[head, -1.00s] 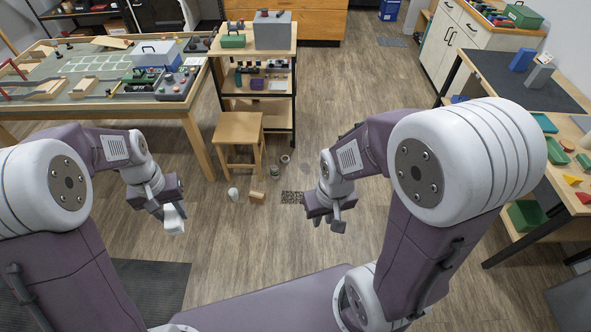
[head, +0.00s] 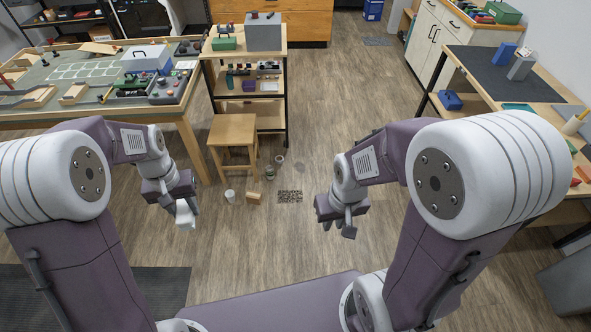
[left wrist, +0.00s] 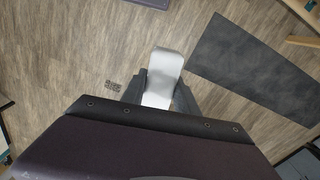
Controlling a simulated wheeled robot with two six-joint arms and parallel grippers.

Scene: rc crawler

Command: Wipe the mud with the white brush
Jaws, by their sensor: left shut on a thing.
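My left gripper (head: 184,208) is shut on the white brush (head: 185,218) and holds it above the wooden floor. In the left wrist view the white, rounded brush (left wrist: 162,75) sits between the two dark fingers. My right gripper (head: 338,226) hangs over the floor with its fingers apart and nothing visible between them. I cannot make out mud for certain. A faint greyish spot (head: 299,167) lies on the floor beyond the grippers. A dark speckled rectangular patch (head: 290,197) lies on the floor between the two grippers.
A wooden stool (head: 233,137), a white cup (head: 230,196), a small wooden block (head: 254,198) and a small can (head: 268,172) stand ahead. A track table (head: 95,116) is at left, a shelf cart (head: 244,55) behind the stool, a workbench (head: 475,92) at right.

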